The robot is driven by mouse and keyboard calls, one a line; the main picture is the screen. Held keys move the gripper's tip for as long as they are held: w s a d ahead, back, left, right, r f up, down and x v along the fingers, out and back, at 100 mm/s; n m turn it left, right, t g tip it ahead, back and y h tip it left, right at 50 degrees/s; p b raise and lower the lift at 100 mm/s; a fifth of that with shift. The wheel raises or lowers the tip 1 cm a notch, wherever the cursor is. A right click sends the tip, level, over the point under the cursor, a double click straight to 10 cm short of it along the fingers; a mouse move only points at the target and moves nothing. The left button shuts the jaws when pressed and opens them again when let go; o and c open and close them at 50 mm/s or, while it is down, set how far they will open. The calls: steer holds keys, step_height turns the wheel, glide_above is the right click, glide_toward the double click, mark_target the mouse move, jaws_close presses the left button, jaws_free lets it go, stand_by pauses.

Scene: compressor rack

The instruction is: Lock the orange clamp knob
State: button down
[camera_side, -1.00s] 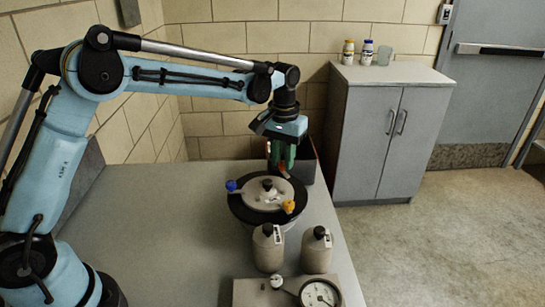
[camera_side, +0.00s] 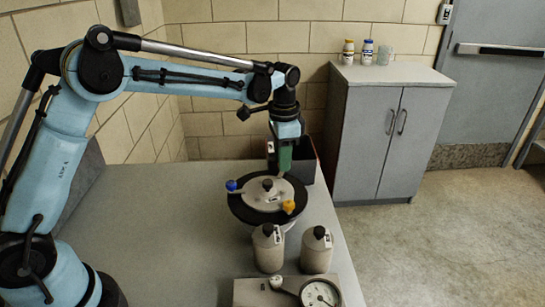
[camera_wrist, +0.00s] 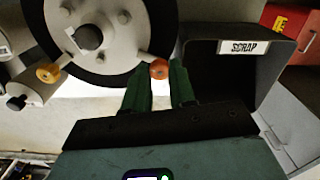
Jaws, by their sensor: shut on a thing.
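The round grey lid (camera_side: 262,196) sits on a black-rimmed vessel on the bench, with coloured clamp knobs around its edge. My gripper (camera_side: 284,170) points down at the far edge of the lid. In the wrist view, my gripper (camera_wrist: 160,75) has its green fingers on either side of the orange clamp knob (camera_wrist: 159,68), shut on it. The knob is on a short arm at the lid's edge; in the side view the fingers hide it. A yellow-amber knob (camera_side: 288,206) and a blue knob (camera_side: 231,185) stand free. The amber one also shows in the wrist view (camera_wrist: 47,73).
A dark bin labelled SCRAP (camera_wrist: 225,75) stands close beside my gripper, with a red object beyond it. Two grey bottles (camera_side: 268,248) (camera_side: 317,250) and a gauge (camera_side: 319,294) are at the bench front. The bench's left side is clear.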

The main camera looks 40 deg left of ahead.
steer(key=shift+m, duration=0.6)
steer(key=c, duration=0.9)
jaws_free()
steer(key=shift+r, duration=6.1)
